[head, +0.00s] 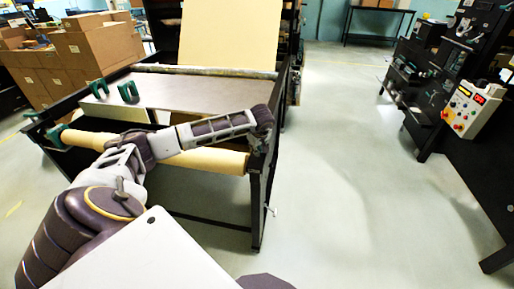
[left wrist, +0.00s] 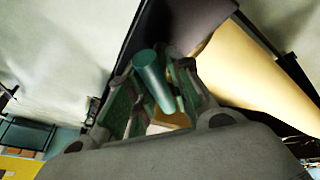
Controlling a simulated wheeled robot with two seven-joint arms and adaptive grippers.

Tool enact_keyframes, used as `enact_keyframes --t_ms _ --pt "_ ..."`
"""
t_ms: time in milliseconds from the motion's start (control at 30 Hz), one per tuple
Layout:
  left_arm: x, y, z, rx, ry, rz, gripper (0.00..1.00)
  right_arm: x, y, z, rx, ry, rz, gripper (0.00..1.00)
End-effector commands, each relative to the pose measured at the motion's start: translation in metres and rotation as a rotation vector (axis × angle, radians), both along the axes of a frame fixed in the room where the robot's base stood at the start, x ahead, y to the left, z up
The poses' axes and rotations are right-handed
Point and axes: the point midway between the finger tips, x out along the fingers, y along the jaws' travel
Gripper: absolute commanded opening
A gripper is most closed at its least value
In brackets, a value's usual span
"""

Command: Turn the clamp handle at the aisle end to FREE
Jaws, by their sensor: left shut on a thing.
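The kraft roll (head: 215,161) lies across the front of a black-framed table and shows tan in the left wrist view (left wrist: 245,70). My left arm reaches over the roll to its right end, on the open-floor side. My left gripper (head: 257,143) is there, beside the black end frame. In the left wrist view, its green-padded fingers are shut on a teal cylindrical clamp handle (left wrist: 151,72). The handle is hidden behind the gripper in the head view. No FREE marking is readable. My right gripper is out of view.
The table top (head: 185,92) holds green clamps (head: 128,91) at its left. Cardboard boxes (head: 95,55) stand at the back left. A black machine with a control box (head: 467,108) stands at the right. The floor (head: 345,170) between is clear.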

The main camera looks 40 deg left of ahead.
Motion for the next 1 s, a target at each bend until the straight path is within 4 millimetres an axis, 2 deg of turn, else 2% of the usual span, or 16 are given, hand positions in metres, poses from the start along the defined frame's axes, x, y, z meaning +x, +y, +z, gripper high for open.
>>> enact_keyframes --t_ms 500,1000 --pt "0.005 0.0 0.004 -0.002 -0.017 0.301 0.0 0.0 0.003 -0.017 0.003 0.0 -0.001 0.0" --pt "0.004 0.001 0.006 -0.003 -0.019 0.584 0.0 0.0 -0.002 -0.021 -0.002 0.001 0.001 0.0"
